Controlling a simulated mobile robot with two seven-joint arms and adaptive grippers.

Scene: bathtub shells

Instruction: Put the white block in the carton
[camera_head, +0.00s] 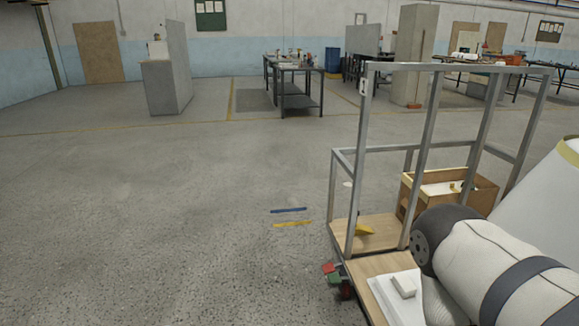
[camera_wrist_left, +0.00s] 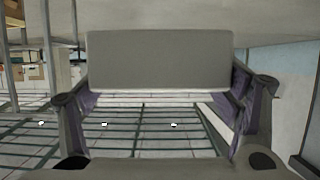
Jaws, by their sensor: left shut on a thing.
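In the left wrist view, my left gripper (camera_wrist_left: 160,100) is shut on a plain rectangular block (camera_wrist_left: 160,60), which looks pale grey in shade and fits the white block. It spans the space between the two fingers. The gripper itself does not show in the head view. The open brown carton (camera_head: 487,196) stands on the cart behind its metal posts, with something white and a small yellowish thing inside. Another small white block-like piece (camera_head: 404,284) rests on a flat white piece at the cart's near end. My right gripper is not in view.
The cart's grey metal frame (camera_head: 428,130) rises in front of the carton. A yellow item (camera_head: 365,229) lies on its wooden deck (camera_head: 380,264). Blue and yellow strips (camera_head: 289,210) mark the floor. The floor to the left is clear; benches stand far back.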

